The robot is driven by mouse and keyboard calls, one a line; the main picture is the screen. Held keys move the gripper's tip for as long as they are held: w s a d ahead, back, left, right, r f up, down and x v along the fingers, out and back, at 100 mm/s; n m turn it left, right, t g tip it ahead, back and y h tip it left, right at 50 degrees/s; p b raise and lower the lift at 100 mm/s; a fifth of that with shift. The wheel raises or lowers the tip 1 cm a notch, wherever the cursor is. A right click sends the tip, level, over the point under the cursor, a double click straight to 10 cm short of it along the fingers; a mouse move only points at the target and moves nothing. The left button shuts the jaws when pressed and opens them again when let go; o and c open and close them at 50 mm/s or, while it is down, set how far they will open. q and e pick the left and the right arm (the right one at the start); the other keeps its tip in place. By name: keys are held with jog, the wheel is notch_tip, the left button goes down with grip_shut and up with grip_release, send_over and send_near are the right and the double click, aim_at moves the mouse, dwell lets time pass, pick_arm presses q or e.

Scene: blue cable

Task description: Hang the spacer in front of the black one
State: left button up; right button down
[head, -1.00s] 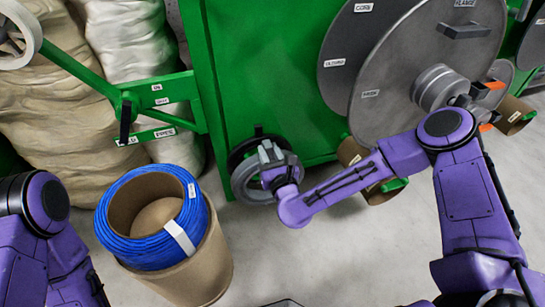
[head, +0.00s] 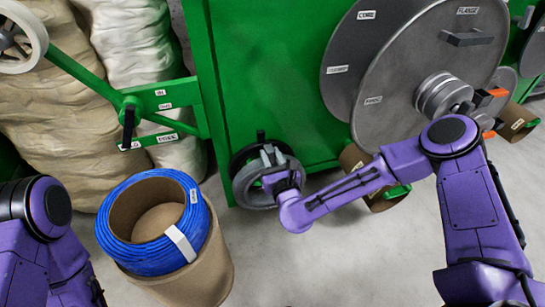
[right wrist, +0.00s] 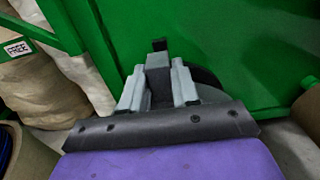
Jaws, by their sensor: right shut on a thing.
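My right gripper (head: 272,162) is shut on a grey ring-shaped spacer (head: 244,190), gripping its upper rim at the lower front corner of the green machine. It also shows in the right wrist view (right wrist: 158,88). A black ring (head: 238,157) hangs directly behind the spacer against the green panel, mostly covered by it. A short dark peg tip (head: 261,135) stands up just above the rings and shows in the right wrist view (right wrist: 159,45). Whether the spacer rests on the peg or touches the black ring is hidden. My left gripper is out of view.
A blue cable coil (head: 150,258) sits on a cardboard drum (head: 208,280) at lower left. Large grey flange discs (head: 395,100) are mounted at upper right. A green bracket (head: 175,95) sticks out left, before wrapped sacks (head: 125,45). Pale floor lies below the spacer.

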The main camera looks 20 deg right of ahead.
jog(key=shift+w, duration=0.55)
dwell(0.4)
jog(key=shift+w+b, duration=0.35)
jog(key=shift+w, duration=0.25)
dwell(0.4)
